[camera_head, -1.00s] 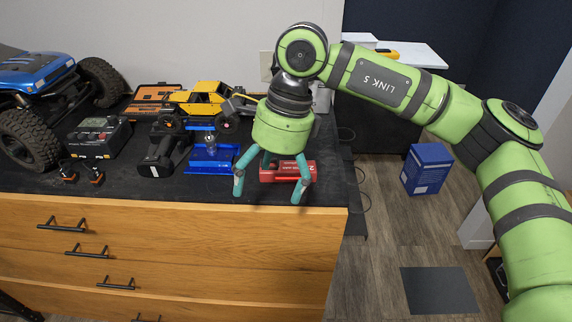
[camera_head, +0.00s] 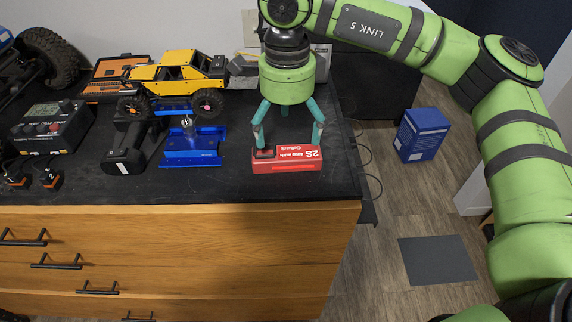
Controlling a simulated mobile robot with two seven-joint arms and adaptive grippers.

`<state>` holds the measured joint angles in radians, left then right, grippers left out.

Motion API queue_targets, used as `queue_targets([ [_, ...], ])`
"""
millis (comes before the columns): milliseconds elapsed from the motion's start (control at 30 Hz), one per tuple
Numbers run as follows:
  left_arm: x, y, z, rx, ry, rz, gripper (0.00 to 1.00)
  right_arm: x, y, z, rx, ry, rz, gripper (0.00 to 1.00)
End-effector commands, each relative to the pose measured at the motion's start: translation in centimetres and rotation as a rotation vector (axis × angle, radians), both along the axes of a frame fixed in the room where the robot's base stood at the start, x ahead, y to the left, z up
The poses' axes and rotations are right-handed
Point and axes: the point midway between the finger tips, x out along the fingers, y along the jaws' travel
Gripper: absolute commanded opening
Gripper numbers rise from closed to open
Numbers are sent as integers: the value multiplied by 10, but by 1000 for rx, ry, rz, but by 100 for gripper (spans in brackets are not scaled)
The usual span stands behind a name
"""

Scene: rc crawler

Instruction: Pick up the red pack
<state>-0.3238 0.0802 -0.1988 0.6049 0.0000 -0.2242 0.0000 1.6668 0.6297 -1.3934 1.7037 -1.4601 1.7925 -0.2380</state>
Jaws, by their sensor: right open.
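The red pack (camera_head: 287,164) lies near the front right of the dark dresser top (camera_head: 200,188), with white lettering on it. My right gripper (camera_head: 289,138) points down over the pack with its teal fingers spread. One fingertip is at the left end of the pack and another at its right end. The gripper is open; I cannot tell whether the fingers touch the pack. My left gripper is not in view.
A blue metal stand (camera_head: 192,150) sits just left of the pack. A black power tool (camera_head: 127,148), a yellow crawler (camera_head: 178,80) and a black charger (camera_head: 52,127) are farther left. The dresser top's right edge is close to the pack.

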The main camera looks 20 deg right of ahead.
Motion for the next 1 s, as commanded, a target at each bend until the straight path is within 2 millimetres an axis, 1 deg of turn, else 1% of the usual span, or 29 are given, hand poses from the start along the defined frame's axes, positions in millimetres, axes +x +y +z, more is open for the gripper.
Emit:
queue_targets([
  [33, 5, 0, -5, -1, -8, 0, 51, 0, 0, -7, 1, -1, 0, 93],
  [167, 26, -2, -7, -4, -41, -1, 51, 0, 0, -13, 0, 0, 0, 93],
  [233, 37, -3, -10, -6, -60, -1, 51, 0, 0, -21, -1, 0, 0, 93],
  [300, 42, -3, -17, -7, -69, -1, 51, 0, 0, -33, -1, 1, 0, 93],
  [367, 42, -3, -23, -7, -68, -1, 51, 0, 0, -44, 0, 1, 0, 93],
  [500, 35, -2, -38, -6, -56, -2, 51, 0, 0, -70, 1, 1, -1, 93],
  [567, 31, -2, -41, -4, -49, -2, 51, 0, 0, -78, 0, 0, -1, 93],
  [667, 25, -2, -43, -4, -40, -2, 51, 0, 0, -82, 1, -1, -1, 93],
  [833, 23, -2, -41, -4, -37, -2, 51, 0, 0, -81, 2, -1, -1, 93],
  [867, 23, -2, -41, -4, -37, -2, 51, 0, 0, -81, 1, -1, -1, 89],
  [900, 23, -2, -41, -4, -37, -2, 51, 0, 0, -81, 1, -1, -1, 73],
  [967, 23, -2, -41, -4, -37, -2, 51, 0, 0, -81, 1, -1, -1, 49],
  [1000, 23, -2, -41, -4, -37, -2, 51, 0, 0, -81, 1, -1, -1, 33],
])
